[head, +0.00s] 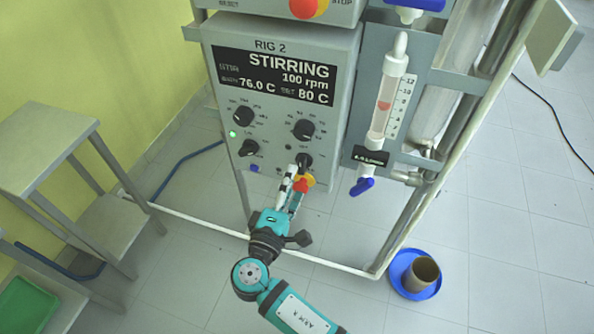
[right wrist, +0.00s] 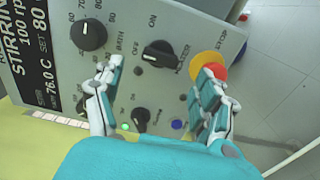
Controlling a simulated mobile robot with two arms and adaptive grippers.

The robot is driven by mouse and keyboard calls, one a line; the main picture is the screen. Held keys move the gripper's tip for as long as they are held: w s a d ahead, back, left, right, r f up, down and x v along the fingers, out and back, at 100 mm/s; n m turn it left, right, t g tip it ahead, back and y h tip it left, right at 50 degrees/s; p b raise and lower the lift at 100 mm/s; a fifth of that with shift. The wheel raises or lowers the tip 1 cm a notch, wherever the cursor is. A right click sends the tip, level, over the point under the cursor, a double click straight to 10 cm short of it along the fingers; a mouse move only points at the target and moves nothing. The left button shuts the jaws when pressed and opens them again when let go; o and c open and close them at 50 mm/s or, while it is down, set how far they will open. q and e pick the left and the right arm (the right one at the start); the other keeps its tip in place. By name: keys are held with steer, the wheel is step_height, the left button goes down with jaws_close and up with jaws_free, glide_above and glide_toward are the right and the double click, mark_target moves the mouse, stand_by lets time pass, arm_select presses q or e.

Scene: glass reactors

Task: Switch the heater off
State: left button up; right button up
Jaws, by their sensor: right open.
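The control box (head: 275,95) of RIG 2 carries a display reading STIRRING, 100 rpm, 76.0 C and set 80 C. Its lower right black knob (head: 304,161) appears in the right wrist view (right wrist: 157,54), with lettering that looks like HEATER and ON beside it; its exact setting is hard to read. My right gripper (head: 294,178) is open and empty in front of the panel. In the right wrist view its fingertips (right wrist: 162,76) are spread on either side of this knob, apparently without gripping it. My left gripper is not in view.
A red and yellow stop button (right wrist: 210,66) lies close to the right-hand finger. Other knobs (right wrist: 89,35), a green light (head: 232,134) and a blue button (head: 254,168) share the panel. A blue-tapped glass tube (head: 384,108) hangs right of the box. A blue dish (head: 398,271) lies on the floor.

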steer(key=v, duration=0.6)
steer(key=shift+s, duration=0.35)
steer(key=shift+a, duration=0.1)
steer(key=d+f+n+g+y, duration=0.1)
steer(key=d+f+g, duration=0.15)
steer(key=f, duration=0.75)
steer(key=d+f+g+y, duration=0.1)
steer(key=d+f+g, duration=0.15)
steer(key=f, duration=0.75)
steer(key=s+d+f+m+g+y, duration=0.1)
steer(key=s+d+f+g, duration=0.25)
steer(key=f, duration=0.45)
steer(key=s+d+f+g, duration=0.2)
steer(key=s+f, duration=0.3)
steer(key=f, duration=0.3)
steer(key=s+d+f+m+g+y, duration=0.1)
steer(key=s+d+f+m, duration=0.3)
steer(key=s, duration=0.4)
steer(key=s+d+f+m+g, duration=0.2)
steer(key=s+d+f+m, duration=0.2)
steer(key=s, duration=0.5)
steer(key=s+d+f+m+g+y, duration=0.1)
steer(key=s+d+f+m+g, duration=0.1)
steer(key=s+d+f+m, duration=0.2)
steer(key=s+d+f, duration=0.3)
steer(key=s+d, duration=0.2)
steer(key=shift+f+g+y, duration=0.3)
steer(key=shift+f+g, duration=0.05)
steer(key=shift+f, duration=0.05)
steer(key=shift+w, duration=0.1)
